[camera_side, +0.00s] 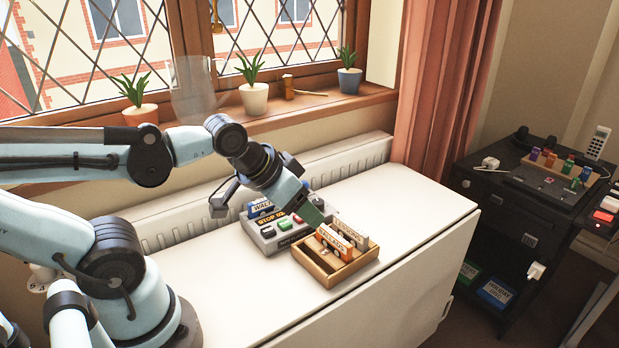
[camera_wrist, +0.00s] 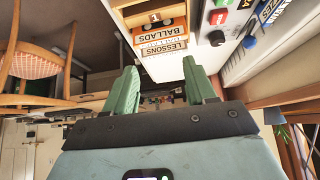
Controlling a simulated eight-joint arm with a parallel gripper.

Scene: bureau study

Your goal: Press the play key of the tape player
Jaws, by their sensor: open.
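The grey tape player (camera_side: 262,243) sits on the white table, with a display reading "STOP" and several coloured keys. A green key (camera_side: 268,227) and a red key (camera_side: 297,218) show on it; no key label is legible enough to tell which is play. A blue cassette (camera_side: 262,206) stands at its back. In the wrist view the player (camera_wrist: 236,27) is at the upper right, with a red key (camera_wrist: 218,17). My gripper (camera_side: 313,212) is above the player's right end, beside the tray; its green fingers (camera_wrist: 160,85) are apart and empty. It partly covers the player.
A wooden tray (camera_side: 318,279) with upright cassettes, "BALLADS" (camera_wrist: 160,30) and "LESSONS" (camera_wrist: 163,48), stands right of the player. A radiator (camera_side: 190,232) and sill with potted plants (camera_side: 254,95) lie behind. The table's front and right are clear. A black cart (camera_side: 500,205) stands right.

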